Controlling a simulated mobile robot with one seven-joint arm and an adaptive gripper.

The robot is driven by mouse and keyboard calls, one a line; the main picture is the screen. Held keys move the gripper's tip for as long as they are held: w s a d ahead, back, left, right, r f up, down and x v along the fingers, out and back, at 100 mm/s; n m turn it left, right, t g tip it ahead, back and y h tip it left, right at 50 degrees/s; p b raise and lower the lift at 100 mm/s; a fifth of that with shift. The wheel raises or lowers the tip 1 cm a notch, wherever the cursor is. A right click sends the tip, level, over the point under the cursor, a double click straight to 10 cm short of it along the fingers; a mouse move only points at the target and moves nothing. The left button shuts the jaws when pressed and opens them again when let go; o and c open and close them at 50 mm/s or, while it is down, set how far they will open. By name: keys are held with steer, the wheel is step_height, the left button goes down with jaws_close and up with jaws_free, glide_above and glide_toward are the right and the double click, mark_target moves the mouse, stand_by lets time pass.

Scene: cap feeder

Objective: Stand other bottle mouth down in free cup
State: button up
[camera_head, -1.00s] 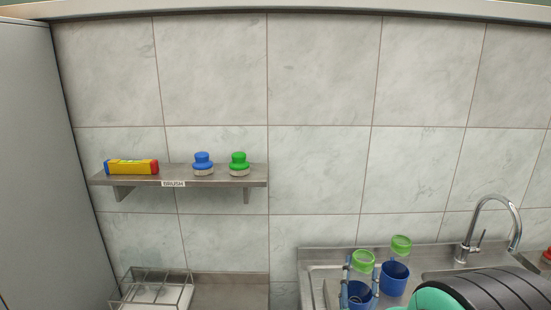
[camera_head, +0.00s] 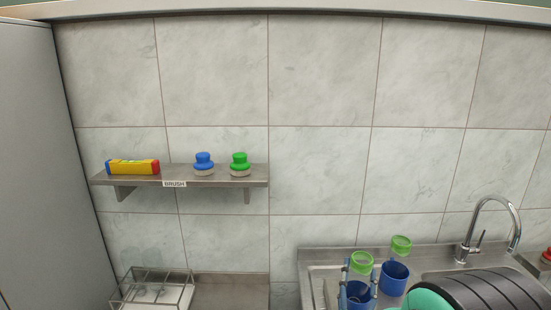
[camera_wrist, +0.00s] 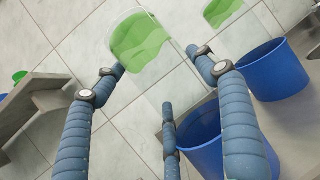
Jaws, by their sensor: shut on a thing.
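My gripper (camera_head: 361,269) is shut on a clear bottle with a green base (camera_head: 361,260), held upside down with the green end up. In the wrist view, the green end (camera_wrist: 139,42) shows beyond the blue-grey fingers (camera_wrist: 155,65). A blue cup (camera_head: 357,296) is below the held bottle; it also shows behind the fingers in the wrist view (camera_wrist: 201,143). The fingers hide much of this cup, and I cannot tell whether the bottle's mouth is inside it. Another green-ended bottle (camera_head: 401,245) stands upside down in the second blue cup (camera_head: 394,279), to the right.
The steel sink (camera_head: 432,262) with its tap (camera_head: 489,215) lies to the right. A dark ribbed, teal-ended part fills the lower right. A wall shelf (camera_head: 222,182) with brushes and a yellow box is at left, above a wire rack (camera_head: 152,288).

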mark_target(354, 291)
steer(key=shift+s+d+f+g, duration=0.15)
steer(key=shift+d+f, duration=0.05)
steer(key=shift+f, duration=0.35)
steer(key=shift+s+d+f+g, duration=0.15)
steer(key=shift+f, duration=0.4)
steer(key=o, duration=1)
steer(key=shift+s+f, duration=0.1)
steer(key=shift+s, duration=0.05)
steer(key=shift+v, duration=2)
steer(key=shift+s+a, duration=0.25)
steer(key=shift+s, duration=0.3)
steer(key=shift+s+a, duration=0.25)
steer(key=shift+s, duration=0.3)
steer(key=shift+a+r, duration=0.2)
steer(key=shift+r, duration=0.05)
steer(key=shift+r, duration=0.1)
steer(key=shift+w+n, duration=0.1)
steer(key=shift+n, duration=0.2)
